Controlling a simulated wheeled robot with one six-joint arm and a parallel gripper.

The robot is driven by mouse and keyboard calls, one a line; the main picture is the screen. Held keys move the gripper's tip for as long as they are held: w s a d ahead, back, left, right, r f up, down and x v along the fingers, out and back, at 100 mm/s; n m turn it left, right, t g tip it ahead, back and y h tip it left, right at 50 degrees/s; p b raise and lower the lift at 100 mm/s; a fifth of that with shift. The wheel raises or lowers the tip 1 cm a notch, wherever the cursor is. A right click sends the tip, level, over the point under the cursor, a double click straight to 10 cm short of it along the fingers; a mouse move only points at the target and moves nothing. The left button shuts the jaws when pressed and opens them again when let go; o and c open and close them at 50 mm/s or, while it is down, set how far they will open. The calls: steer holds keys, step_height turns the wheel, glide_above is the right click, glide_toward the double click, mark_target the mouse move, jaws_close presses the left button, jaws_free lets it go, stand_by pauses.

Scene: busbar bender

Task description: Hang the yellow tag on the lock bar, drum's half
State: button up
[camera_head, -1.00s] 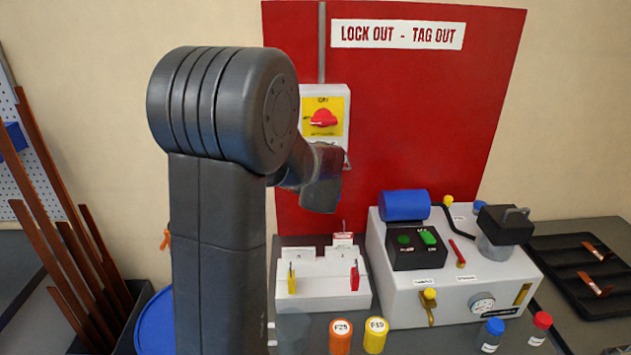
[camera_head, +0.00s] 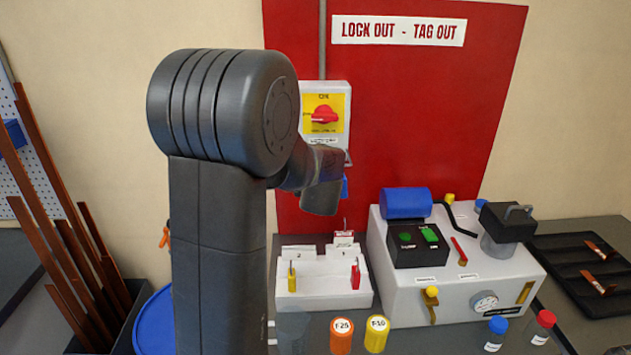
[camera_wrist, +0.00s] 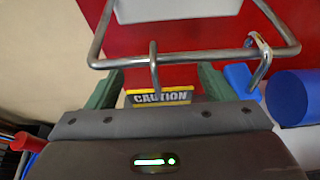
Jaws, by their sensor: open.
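The lock bar (camera_wrist: 112,64) is a bent metal loop under the switch box. The yellow tag (camera_wrist: 160,97), with CAUTION on a black band, is below it; its lower part is hidden behind my gripper body. A metal hook (camera_wrist: 154,68) above the tag passes over the bar, left of its middle. My gripper (camera_wrist: 160,86) is open, with one green finger on each side of the tag. A shackle (camera_wrist: 262,60) with a blue padlock (camera_wrist: 240,80) hangs at the bar's right end. In the head view my arm hides the gripper and tag.
The switch box (camera_head: 337,95) has a red knob, on the red board (camera_head: 440,110). A grey machine (camera_head: 450,290) with a blue cylinder (camera_head: 407,203) stands right. A white lock stand (camera_head: 322,292) is below my arm. A blue drum (camera_head: 155,322) stands low at left.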

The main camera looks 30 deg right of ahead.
steer(key=v, duration=1.3)
steer(key=shift+s+a, duration=0.2)
steer(key=shift+s, duration=0.15)
steer(key=shift+w, duration=0.1)
steer(key=r+x, duration=0.1)
steer(key=x, duration=1.2)
steer(key=shift+w+d+p, duration=0.25)
steer(key=shift+w+p, duration=0.05)
steer(key=shift+p, duration=0.15)
steer(key=shift+f, duration=0.15)
